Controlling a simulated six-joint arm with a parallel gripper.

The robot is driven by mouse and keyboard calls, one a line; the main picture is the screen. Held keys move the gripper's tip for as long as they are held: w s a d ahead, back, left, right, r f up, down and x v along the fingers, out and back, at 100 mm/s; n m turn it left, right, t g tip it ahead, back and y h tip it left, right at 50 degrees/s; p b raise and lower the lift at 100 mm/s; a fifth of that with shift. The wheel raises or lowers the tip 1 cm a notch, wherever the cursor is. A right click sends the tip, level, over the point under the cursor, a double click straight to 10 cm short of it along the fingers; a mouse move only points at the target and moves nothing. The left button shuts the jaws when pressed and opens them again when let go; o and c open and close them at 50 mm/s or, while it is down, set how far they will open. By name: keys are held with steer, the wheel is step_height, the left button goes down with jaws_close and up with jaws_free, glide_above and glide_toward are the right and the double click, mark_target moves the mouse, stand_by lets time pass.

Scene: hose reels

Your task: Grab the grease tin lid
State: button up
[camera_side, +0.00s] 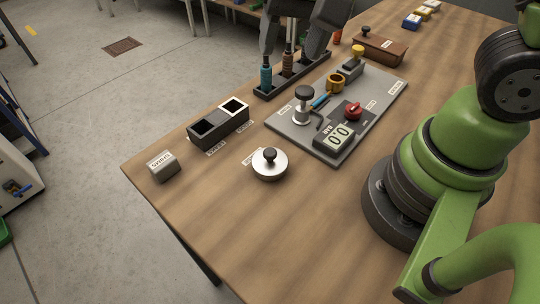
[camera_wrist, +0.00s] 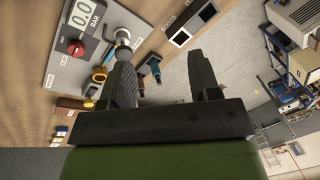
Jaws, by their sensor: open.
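A round silver tin with a lid and a black knob (camera_side: 270,165) sits on the bench in the side view, at the front middle, with a small label beside it. It looks like the grease tin, but its label is too small to read. The lid appears seated on the tin. My gripper (camera_side: 291,52) is at the top of the side view, far behind the tin, above the tool rack. In the wrist view my gripper (camera_wrist: 161,72) has its two fingers wide apart with nothing held between them. I cannot make out the tin in the wrist view.
A grey panel (camera_side: 360,130) with a gauge, red knob and black-topped valve lies right of the tin. A dark two-opening box (camera_side: 218,124) and a grey block (camera_side: 163,166) stand left. A tool rack (camera_side: 265,92) and brown box (camera_side: 380,50) are behind. Bench in front is clear.

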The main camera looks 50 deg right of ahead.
steer(key=w+a+f+m+g+h, duration=0.1)
steer(key=w+a+f+g, duration=0.15)
steer(key=f, duration=0.65)
glide_above(270, 152)
steer(key=shift+m, duration=0.3)
steer(key=f, duration=0.5)
steer(key=shift+w+f, duration=0.25)
steer(key=shift+w, duration=0.1)
steer(key=f, duration=0.5)
steer(key=shift+s+f, duration=0.3)
steer(key=c, duration=1)
